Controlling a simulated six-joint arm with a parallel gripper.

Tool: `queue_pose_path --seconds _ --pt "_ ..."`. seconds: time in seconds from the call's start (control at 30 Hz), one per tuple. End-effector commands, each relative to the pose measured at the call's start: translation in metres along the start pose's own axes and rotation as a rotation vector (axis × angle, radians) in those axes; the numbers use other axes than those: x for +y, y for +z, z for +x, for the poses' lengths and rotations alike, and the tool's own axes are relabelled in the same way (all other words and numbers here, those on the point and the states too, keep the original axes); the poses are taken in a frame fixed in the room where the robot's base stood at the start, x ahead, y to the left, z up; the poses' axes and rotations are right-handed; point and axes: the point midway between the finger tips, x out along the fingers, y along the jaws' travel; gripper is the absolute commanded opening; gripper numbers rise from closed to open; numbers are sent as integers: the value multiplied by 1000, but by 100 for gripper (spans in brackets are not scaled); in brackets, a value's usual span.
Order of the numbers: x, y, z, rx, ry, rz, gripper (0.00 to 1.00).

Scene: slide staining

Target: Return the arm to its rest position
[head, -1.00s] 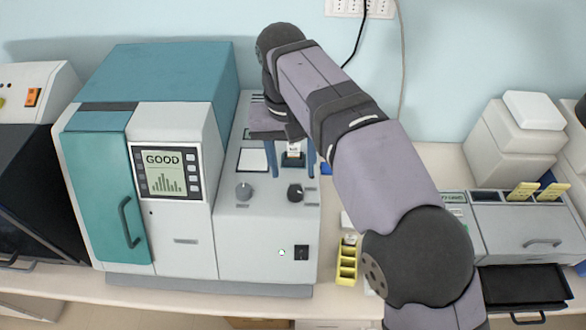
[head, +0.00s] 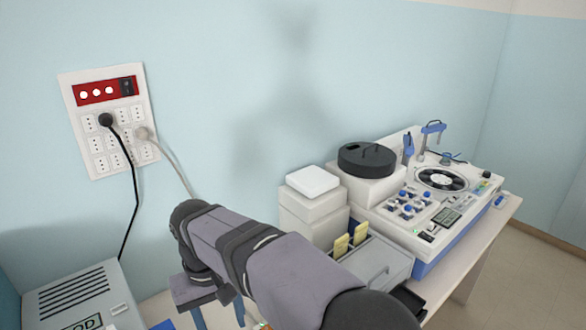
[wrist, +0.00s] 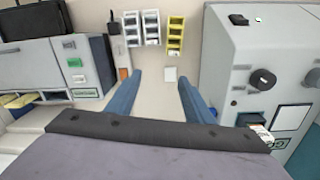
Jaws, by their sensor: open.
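My gripper (head: 220,316) shows at the bottom of the head view, its blue fingers pointing down and cut off by the picture edge. In the wrist view my gripper (wrist: 160,90) is open, its two blue fingers wide apart with nothing between them. It hangs above the pale bench (wrist: 150,98), between a white machine with knobs (wrist: 228,45) on the right and a grey unit with a green button (wrist: 75,65) on the left. A slide with a white label (wrist: 264,132) sits in the machine, beside the right finger and apart from it.
Yellow (wrist: 175,35) and white racks (wrist: 151,28) stand on the bench ahead of the fingers. In the head view, stacked white boxes (head: 312,205), a grey drawer unit (head: 375,262) and a turntable device (head: 440,180) stand to the right. A socket panel (head: 108,120) is on the wall.

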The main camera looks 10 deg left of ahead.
Motion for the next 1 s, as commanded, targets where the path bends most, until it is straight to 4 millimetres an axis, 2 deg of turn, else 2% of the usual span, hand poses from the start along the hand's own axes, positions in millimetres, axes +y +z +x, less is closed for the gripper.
queue_pose_path --seconds 0.03,0.2,0.27,0.4,0.53,0.7,0.83,1.0 --pt "31 8 14 -4 -3 50 47" --pt "114 49 52 -7 -14 184 47" --pt "139 69 66 -9 -18 232 47" --pt "184 123 100 -8 -26 344 47" --pt "209 174 128 -8 -31 438 47" --pt "220 226 155 -7 -34 526 47" --pt "221 247 166 -8 -36 563 47" --pt "220 256 170 -7 -36 576 47"
